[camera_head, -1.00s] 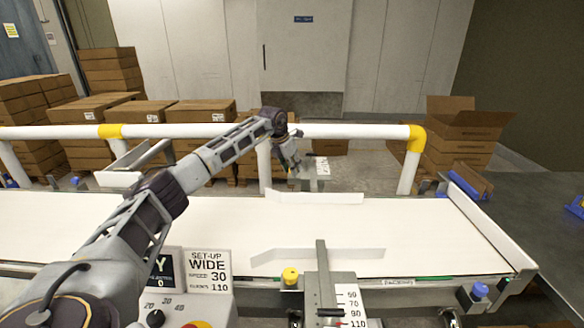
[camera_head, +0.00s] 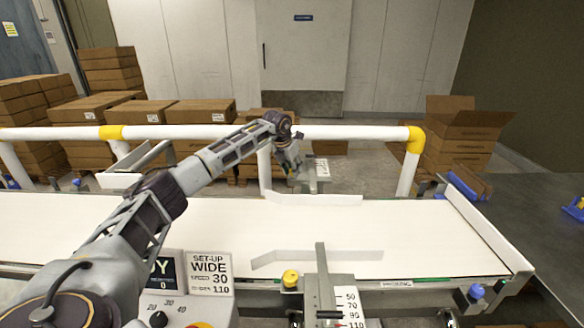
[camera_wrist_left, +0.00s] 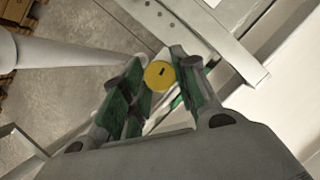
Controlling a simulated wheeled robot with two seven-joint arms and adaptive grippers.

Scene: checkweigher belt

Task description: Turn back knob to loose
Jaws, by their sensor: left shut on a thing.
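The back knob (camera_wrist_left: 159,75) is a round yellow cap with a dark slot, seen from above in the left wrist view. My left gripper (camera_wrist_left: 157,64) has its green-padded fingers on both sides of it and is shut on it. In the head view, my left gripper (camera_head: 292,163) reaches across the belt, beside the back scale bracket (camera_head: 318,171). The knob is hidden there by the gripper. The back guide (camera_head: 315,199) stands along the far belt edge. My right gripper is not in view.
A white belt (camera_head: 190,225) runs across, under my left arm. A front yellow knob (camera_head: 290,278) stands beside the front scale (camera_head: 348,310) and front guide (camera_head: 317,257). A white rail (camera_head: 350,132) runs behind the belt. A set-up card (camera_head: 209,273) reads WIDE, 30, 110.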

